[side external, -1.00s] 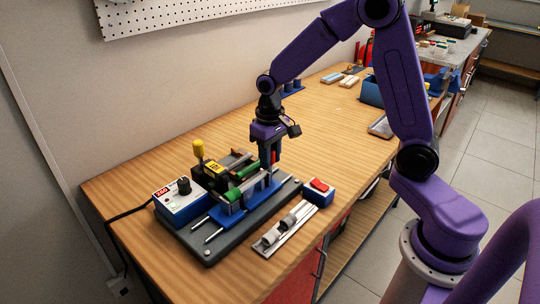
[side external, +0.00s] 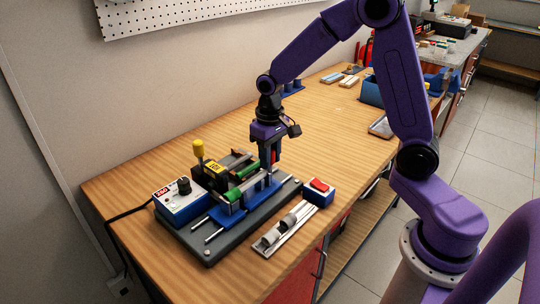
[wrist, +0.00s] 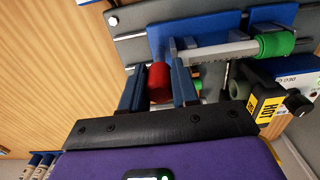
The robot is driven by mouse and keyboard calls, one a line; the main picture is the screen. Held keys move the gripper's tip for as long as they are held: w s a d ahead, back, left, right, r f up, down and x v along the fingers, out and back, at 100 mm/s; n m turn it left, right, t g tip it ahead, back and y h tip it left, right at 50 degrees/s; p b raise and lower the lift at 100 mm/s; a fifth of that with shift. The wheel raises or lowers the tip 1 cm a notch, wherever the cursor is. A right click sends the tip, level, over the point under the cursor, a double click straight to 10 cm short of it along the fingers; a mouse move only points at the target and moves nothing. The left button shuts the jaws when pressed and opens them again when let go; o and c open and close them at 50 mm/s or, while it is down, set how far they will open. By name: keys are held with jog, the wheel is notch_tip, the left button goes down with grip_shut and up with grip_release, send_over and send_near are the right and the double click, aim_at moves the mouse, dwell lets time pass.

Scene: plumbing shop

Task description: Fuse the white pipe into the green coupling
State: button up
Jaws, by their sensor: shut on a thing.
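In the side view, my gripper (side external: 270,156) reaches down over the fusion jig (side external: 255,225). In the wrist view, my gripper (wrist: 157,92) is shut on a red handle (wrist: 158,82) between its two fingers. The white pipe (wrist: 225,51) lies in the blue clamp (wrist: 183,58), and its end meets the green coupling (wrist: 275,44). I cannot tell how deep it sits. In the side view the green coupling (side external: 234,194) is at the jig's left part. A second green piece (side external: 247,171) shows behind it, partly hidden.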

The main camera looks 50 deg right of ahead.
jog(key=shift+d, duration=2.2)
jog(key=o, duration=0.9)
jog(key=shift+r, duration=0.1)
jog(key=shift+r, duration=3.95)
jog(key=shift+a, duration=0.1)
